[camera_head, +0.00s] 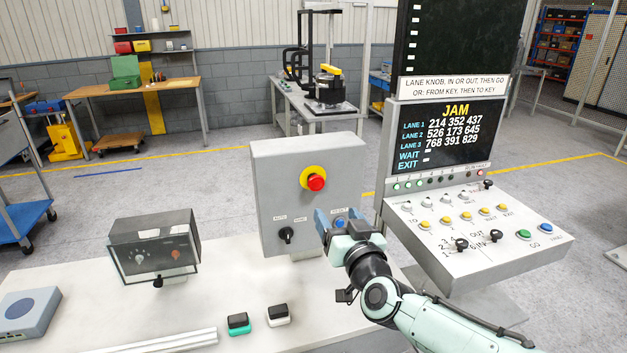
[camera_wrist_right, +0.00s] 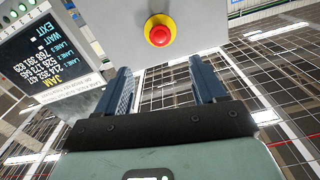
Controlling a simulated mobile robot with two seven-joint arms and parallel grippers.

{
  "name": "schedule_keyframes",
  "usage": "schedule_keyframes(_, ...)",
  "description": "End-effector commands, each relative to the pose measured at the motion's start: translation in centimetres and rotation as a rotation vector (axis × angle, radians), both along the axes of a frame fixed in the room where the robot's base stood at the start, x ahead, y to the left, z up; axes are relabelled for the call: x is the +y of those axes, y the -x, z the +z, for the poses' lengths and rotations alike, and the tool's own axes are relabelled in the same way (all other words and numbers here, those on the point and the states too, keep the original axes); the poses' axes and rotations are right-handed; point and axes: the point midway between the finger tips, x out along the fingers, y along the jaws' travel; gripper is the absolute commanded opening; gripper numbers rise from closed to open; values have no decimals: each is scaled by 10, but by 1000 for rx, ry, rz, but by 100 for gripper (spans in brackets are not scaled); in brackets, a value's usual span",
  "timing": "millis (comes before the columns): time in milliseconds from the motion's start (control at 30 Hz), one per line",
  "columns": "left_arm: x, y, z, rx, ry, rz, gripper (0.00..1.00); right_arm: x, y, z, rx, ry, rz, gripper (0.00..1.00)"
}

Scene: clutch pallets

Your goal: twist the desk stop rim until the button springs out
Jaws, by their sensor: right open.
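A red mushroom stop button (camera_head: 316,183) with a yellow rim (camera_head: 306,177) sits on the front of an upright grey box (camera_head: 268,170) on the desk. It also shows in the wrist view, the red button (camera_wrist_right: 160,35) inside its yellow rim (camera_wrist_right: 148,27), beyond the fingertips. I cannot tell whether the button is pressed in or out. My right gripper (camera_head: 335,217) is open, below and right of the button, before the box's lower right part. In the wrist view its fingers (camera_wrist_right: 165,78) stand wide apart with nothing between them. My left gripper is not in view.
A black selector knob (camera_head: 286,235) is on the box's lower left. A sloped console (camera_head: 480,235) with buttons and a JAM screen (camera_head: 445,137) stands at the right. A clear-covered control box (camera_head: 155,245) and two small rocker blocks (camera_head: 238,322) are on the desk.

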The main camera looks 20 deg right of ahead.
Motion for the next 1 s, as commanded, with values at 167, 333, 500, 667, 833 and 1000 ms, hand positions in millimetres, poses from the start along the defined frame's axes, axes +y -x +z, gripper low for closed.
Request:
schedule_keyframes(167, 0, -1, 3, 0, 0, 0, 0, 1, -21, -1, 1, 2, 0, 70)
schedule_keyframes(333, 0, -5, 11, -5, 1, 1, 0, 2, -57, -1, 2, 2, -1, 70)
schedule_keyframes(500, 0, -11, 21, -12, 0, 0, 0, 4, -93, 0, 2, 1, 0, 70)
schedule_keyframes(667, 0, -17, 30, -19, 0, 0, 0, 4, -117, 1, 1, 1, 0, 70)
schedule_keyframes(833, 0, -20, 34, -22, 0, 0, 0, 4, -130, -1, 2, 0, -1, 70)
schedule_keyframes(1000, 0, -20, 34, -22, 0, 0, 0, 5, -132, -1, 2, 0, 0, 70)
